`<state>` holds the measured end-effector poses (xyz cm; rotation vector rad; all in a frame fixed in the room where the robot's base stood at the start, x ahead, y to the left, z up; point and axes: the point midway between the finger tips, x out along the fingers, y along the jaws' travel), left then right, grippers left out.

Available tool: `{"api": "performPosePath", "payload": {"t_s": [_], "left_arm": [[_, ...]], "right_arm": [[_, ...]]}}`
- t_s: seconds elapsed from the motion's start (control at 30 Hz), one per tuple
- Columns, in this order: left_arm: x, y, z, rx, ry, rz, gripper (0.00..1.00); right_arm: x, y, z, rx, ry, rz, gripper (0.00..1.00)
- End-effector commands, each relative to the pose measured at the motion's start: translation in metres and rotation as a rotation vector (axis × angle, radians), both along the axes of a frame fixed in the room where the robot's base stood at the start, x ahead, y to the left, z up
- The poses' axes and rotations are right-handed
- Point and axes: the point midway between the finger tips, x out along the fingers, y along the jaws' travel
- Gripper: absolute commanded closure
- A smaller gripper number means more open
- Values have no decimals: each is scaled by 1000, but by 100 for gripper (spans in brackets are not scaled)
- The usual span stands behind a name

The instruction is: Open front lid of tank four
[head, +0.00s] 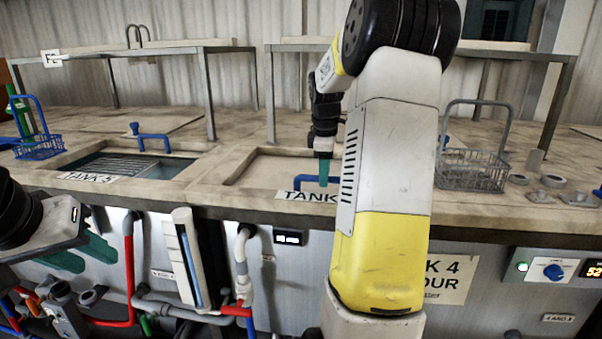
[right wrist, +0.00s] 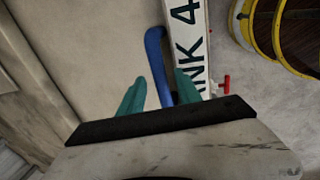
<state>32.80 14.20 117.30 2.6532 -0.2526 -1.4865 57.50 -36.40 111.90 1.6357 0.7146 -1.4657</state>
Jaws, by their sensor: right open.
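The front lid of tank four (head: 262,168) lies flat and closed in the counter, partly behind my right arm. Its blue handle (head: 302,181) is at the front edge beside the TANK 4 label (head: 290,195). My right gripper (head: 323,172) points down at the handle with teal fingers. In the right wrist view, the blue handle (right wrist: 154,50) runs between the open fingers of the right gripper (right wrist: 160,92); contact cannot be told. The label also shows there (right wrist: 190,45). My left gripper (head: 84,254) is in front of the counter at left, its fingers apart and empty.
Tank five (head: 125,166) stands open with dark liquid at left. A blue wire basket (head: 38,147) is at far left and a grey wire basket (head: 470,178) right of my arm. Raised shelves stand behind. Pipes (head: 128,262) and a white panel (head: 187,255) are below the counter edge.

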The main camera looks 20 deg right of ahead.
Motion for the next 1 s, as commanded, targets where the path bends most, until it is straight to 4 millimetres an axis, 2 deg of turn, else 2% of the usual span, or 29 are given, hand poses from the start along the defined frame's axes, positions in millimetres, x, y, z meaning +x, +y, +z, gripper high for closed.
{"api": "performPosePath", "payload": {"t_s": [0.27, 0.47, 1.0], "left_arm": [[0, 0, 0, 0, 0, 0, 64], [0, 0, 0, 0, 0, 0, 64], [0, 0, 0, 0, 0, 0, 64]], "right_arm": [[0, 0, -2, 0, 0, 0, 59], [0, 0, -2, 0, 0, 0, 99], [0, 0, -1, 0, -1, 0, 100]]}}
